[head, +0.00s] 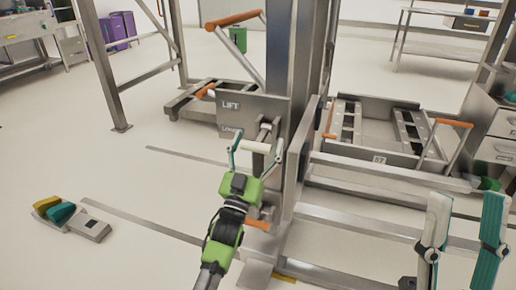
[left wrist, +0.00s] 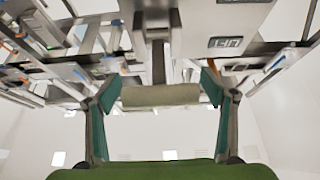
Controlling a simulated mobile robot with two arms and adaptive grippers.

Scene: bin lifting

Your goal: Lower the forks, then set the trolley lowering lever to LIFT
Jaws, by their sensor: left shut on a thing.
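A grey plate (head: 262,106) on the steel column is marked LIFT at its top and LOWER further down. The lever beside the marks has a pale cylindrical handle (head: 257,147), a little below the LOWER mark. My left gripper (head: 256,152) is shut on this handle, with one finger at each end. In the left wrist view the handle (left wrist: 160,96) lies across between the two green-padded fingers, and the LIFT mark (left wrist: 226,42) appears upside down. My right gripper (head: 464,230) is open and empty at the lower right. I cannot clearly make out the forks.
A low grey trolley (head: 381,162) with an orange-handled bar stands behind the rails at right. Another low trolley (head: 190,103) with orange handles stands behind the column. A grey item with yellow and teal parts (head: 85,221) lies on the floor at left. The left floor is mostly clear.

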